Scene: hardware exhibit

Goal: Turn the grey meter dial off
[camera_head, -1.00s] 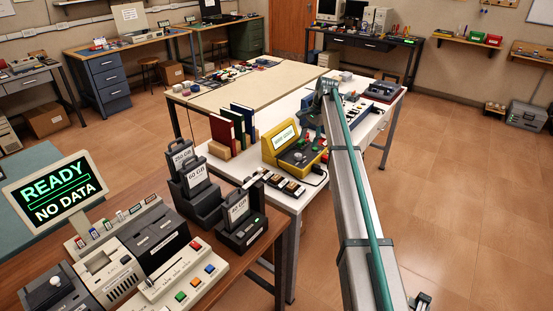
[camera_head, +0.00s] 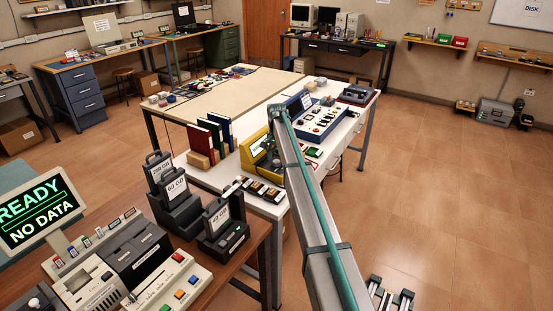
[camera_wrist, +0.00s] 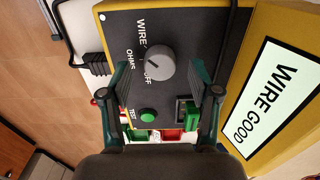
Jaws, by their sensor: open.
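The grey dial (camera_wrist: 153,60) is a round knob with a light pointer mark, set on the dark panel (camera_wrist: 112,18) of the yellow meter (camera_wrist: 238,128). In the wrist view, WIRE, OHMS and OFF labels surround it; I cannot tell surely which one the mark meets. The meter's screen (camera_wrist: 272,98) reads WIRE GOOD. My gripper (camera_wrist: 156,72) is open, its two fingers on either side of the dial's near part; contact is not clear. In the head view the yellow meter (camera_head: 257,151) is partly hidden by my arm, and the dial is hidden.
A green TEST button (camera_wrist: 148,115) and a green connector (camera_wrist: 192,115) lie close to my fingers. In the head view, upright books (camera_head: 208,138) stand left of the meter, and a blue instrument (camera_head: 322,120) stands behind it. Open floor lies to the right.

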